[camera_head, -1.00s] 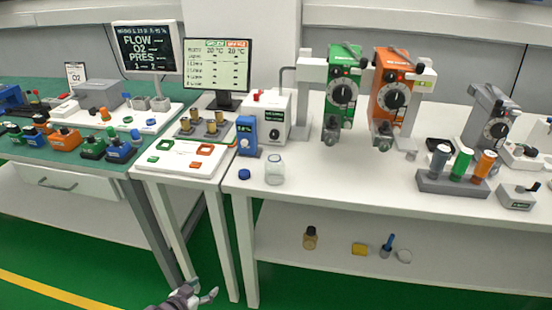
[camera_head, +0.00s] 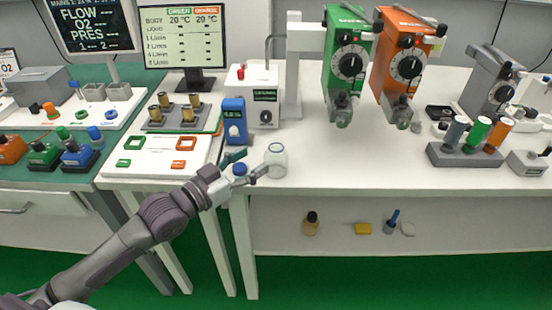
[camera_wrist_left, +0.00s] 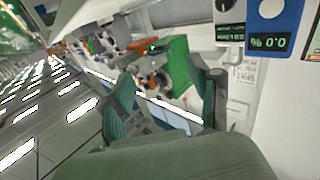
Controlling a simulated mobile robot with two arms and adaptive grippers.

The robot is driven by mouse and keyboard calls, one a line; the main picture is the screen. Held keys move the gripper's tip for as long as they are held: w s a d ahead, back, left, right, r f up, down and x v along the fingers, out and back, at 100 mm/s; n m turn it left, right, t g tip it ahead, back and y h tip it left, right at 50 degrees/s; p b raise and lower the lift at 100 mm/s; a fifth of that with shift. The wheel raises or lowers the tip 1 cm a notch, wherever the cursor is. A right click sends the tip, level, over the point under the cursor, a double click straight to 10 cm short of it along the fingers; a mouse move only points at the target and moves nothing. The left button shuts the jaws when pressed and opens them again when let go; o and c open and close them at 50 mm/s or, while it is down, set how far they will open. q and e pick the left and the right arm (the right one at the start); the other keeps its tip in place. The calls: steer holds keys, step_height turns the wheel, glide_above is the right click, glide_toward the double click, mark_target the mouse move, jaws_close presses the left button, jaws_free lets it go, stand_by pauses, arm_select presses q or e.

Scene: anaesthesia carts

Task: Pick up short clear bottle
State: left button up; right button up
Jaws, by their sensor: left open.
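The short clear bottle (camera_head: 277,160) stands upright on the white table (camera_head: 330,172), near its front edge. My left gripper (camera_head: 254,163) is open and just left of the bottle, with one finger reaching close to its side. I cannot tell whether that finger touches the glass. In the left wrist view both fingers of my left gripper (camera_wrist_left: 165,95) are spread, and I cannot make out the bottle there. A blue cap (camera_head: 239,169) lies under the gripper, partly hidden by it. My right gripper is not in view.
A blue meter (camera_head: 234,122) and a white box (camera_head: 255,95) stand behind the gripper. Green (camera_head: 347,60) and orange (camera_head: 405,60) vaporizers hang to the right. A rack (camera_head: 470,154) stands further right. The table right of the bottle is clear.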

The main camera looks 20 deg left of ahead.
mark_target(272, 149)
arm_select(q)
steer(key=x, duration=0.2)
steer(key=shift+w+d, duration=0.15)
steer(key=shift+w, duration=0.05)
steer(key=shift+w+d, duration=0.3)
steer(key=shift+w, duration=0.05)
steer(key=shift+w+d, duration=0.1)
steer(key=shift+w, duration=0.25)
steer(key=x, duration=0.3)
steer(key=shift+w+d+p, duration=0.15)
steer(key=shift+w+p, duration=0.2)
steer(key=shift+w+d+f, duration=0.1)
steer(key=shift+w+d, duration=0.05)
steer(key=shift+w, duration=0.1)
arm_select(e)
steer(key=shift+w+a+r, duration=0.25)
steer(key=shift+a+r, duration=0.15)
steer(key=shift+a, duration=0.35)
arm_select(q)
steer(key=shift+c, duration=0.3)
steer(key=shift+s, duration=0.1)
jaws_close()
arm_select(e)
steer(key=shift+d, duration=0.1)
